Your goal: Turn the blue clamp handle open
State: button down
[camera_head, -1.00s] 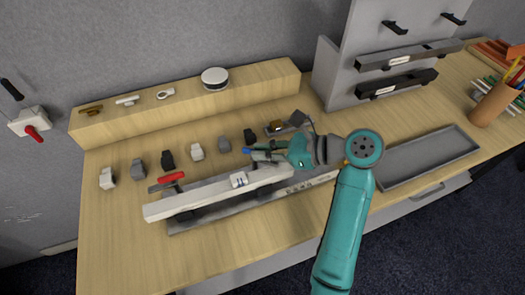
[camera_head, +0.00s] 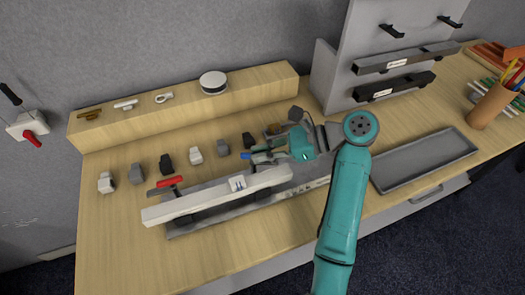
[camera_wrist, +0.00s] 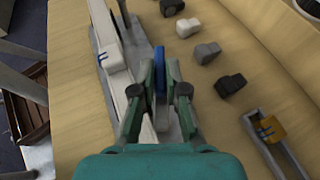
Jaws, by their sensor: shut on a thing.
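The blue clamp handle (camera_head: 246,156) is at the right part of the long white rail (camera_head: 210,203) on the grey base. In the wrist view the blue handle (camera_wrist: 160,58) stands between my two fingers. My gripper (camera_head: 262,157) is shut on it, and it also shows in the wrist view (camera_wrist: 160,75). The blue tip sticks out past the fingertips. The clamp body under the handle is mostly hidden by my fingers.
A second clamp with a red handle (camera_head: 170,181) sits at the rail's left. Several small grey, black and white blocks (camera_head: 196,155) stand in a row behind the rail. A grey tray (camera_head: 424,160) lies to the right. The front left tabletop is clear.

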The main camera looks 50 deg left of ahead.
jog(key=c, duration=1.2)
grip_release()
notch_tip(320, 180, up, 10)
